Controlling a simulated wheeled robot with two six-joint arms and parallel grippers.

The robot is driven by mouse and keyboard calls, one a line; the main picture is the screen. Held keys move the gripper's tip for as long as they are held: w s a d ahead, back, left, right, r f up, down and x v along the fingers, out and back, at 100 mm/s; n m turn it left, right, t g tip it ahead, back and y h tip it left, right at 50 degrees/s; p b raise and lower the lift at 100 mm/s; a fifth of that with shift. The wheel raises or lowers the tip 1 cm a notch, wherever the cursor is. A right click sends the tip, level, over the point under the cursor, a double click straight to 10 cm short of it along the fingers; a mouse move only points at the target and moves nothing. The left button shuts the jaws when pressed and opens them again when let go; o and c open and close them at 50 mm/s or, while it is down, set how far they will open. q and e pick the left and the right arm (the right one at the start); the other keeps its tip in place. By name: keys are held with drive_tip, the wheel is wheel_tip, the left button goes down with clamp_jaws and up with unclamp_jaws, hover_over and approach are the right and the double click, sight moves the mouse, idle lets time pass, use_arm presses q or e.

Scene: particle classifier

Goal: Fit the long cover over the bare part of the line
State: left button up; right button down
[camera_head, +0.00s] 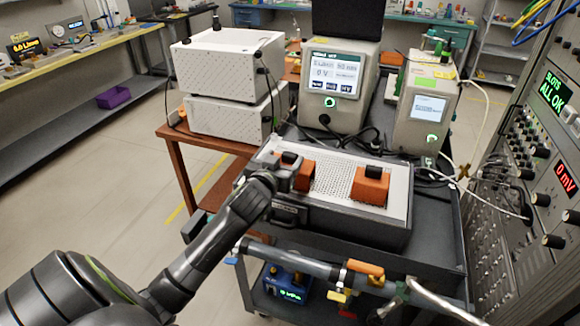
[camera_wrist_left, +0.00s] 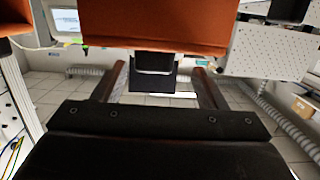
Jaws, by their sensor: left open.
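Two orange covers with black knobs stand on a grey perforated tray (camera_head: 331,178). The left cover (camera_head: 307,178) is partly hidden by my left gripper (camera_head: 284,174); the right cover (camera_head: 371,189) stands clear. I cannot tell for sure which is the long one. In the left wrist view, an orange cover (camera_wrist_left: 155,25) fills the top, its black knob (camera_wrist_left: 154,64) lined up between the open fingers of my left gripper (camera_wrist_left: 160,88). The fingers are not closed on it. The line is a grey pipe (camera_head: 310,265) along the cart's front. My right gripper is out of view.
The pipe carries an orange fitting (camera_head: 365,268) and a yellow one. A blue device (camera_head: 287,284) sits on the cart's lower shelf. Two instruments with screens (camera_head: 338,85) (camera_head: 425,110) stand behind the tray. A tall panel rack (camera_head: 540,150) bounds the right side.

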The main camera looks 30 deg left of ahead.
sight(291, 153)
use_arm(q)
drive_tip(key=shift+w, duration=0.5)
drive_tip(key=x, duration=0.1)
drive_tip(key=p+x, duration=0.1)
drive_tip(key=x, duration=0.1)
drive_tip(key=shift+w+d+r, duration=0.1)
drive_tip(key=shift+d, duration=0.15)
drive_tip(key=shift+w+a+f, duration=0.15)
drive_tip(key=shift+w+f, duration=0.05)
drive_tip(key=shift+w, duration=0.35)
drive_tip(key=c, duration=1.2)
wheel_tip(291, 153, up, 10)
drive_tip(key=s+d+r+m+h, duration=0.1)
drive_tip(key=s+d, duration=0.3)
drive_tip(key=d, duration=0.2)
drive_tip(key=s+d+r+h, duration=0.1)
drive_tip(key=s+d, duration=0.3)
drive_tip(key=d, duration=0.2)
drive_tip(key=s+d+r+m+h, duration=0.1)
drive_tip(key=s+d+r, duration=0.1)
drive_tip(key=s+d, duration=0.2)
drive_tip(key=shift+s+d+m+t+h, duration=0.1)
drive_tip(key=shift+d+m+t+h, duration=0.2)
drive_tip(key=shift+d, duration=1.05)
